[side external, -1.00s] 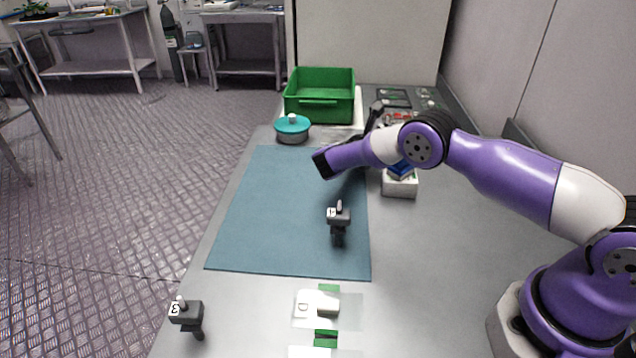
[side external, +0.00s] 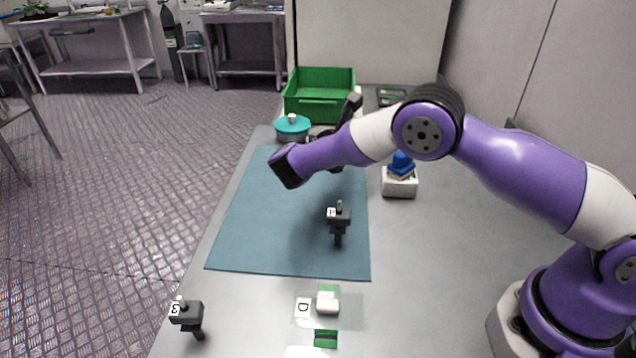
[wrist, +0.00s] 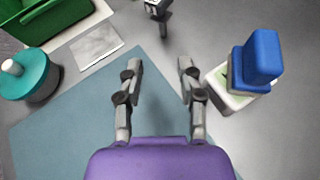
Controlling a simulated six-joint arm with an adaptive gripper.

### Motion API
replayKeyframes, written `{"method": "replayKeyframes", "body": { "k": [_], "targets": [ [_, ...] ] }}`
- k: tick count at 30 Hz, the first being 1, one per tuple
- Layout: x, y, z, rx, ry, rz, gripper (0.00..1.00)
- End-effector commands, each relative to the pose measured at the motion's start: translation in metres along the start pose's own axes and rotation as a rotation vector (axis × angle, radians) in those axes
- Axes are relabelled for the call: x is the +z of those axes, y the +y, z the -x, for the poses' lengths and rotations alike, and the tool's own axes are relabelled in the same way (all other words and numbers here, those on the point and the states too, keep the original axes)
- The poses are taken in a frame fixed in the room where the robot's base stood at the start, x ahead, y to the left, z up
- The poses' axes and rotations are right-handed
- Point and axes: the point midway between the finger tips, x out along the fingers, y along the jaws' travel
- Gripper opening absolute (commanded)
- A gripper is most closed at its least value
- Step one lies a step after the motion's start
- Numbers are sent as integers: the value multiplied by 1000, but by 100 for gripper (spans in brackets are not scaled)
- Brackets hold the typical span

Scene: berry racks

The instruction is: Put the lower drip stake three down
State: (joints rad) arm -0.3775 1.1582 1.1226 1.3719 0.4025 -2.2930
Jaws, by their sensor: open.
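A dark drip stake marked 3 (side external: 187,312) stands tilted near the front left edge of the table in the side view. A similar stake marked 1 (side external: 339,218) is on the blue-green mat (side external: 265,215). In the wrist view, part of a dark stake (wrist: 157,10) shows at the top edge; its number is not readable. My gripper (wrist: 160,66) is open and empty, with its fingers apart and the mat edge and grey table beneath. In the side view, my arm partly hides the gripper over the far part of the mat.
A green bin (side external: 320,112) and a teal-lidded pot (side external: 292,125) stand at the far end. A blue object (side external: 402,163) sits on a white block (side external: 399,186) right of the mat. A small white block (side external: 328,301) and card D (side external: 303,308) lie in front.

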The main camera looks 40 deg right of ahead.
Motion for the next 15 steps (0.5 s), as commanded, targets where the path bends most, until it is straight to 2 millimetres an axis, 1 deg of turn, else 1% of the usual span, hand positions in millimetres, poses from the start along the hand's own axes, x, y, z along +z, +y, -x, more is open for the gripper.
{"method": "replayKeyframes", "body": {
  "k": [1, 2, 5, 6, 8, 9, 11, 12, 14, 15],
  "targets": [
    [10, 2, 3, 8, 37, -71, 42],
    [16, 3, 5, 14, 68, -125, 42],
    [41, 3, 15, 26, 206, -366, 42],
    [52, 0, 21, 22, 271, -478, 42],
    [67, -8, 31, 7, 372, -645, 42],
    [76, -15, 39, -9, 438, -752, 42],
    [88, -28, 52, -43, 534, -907, 42],
    [94, -39, 60, -73, 596, -1007, 42],
    [102, -57, 74, -126, 686, -1149, 42],
    [105, -71, 85, -166, 744, -1237, 42]
  ]
}}
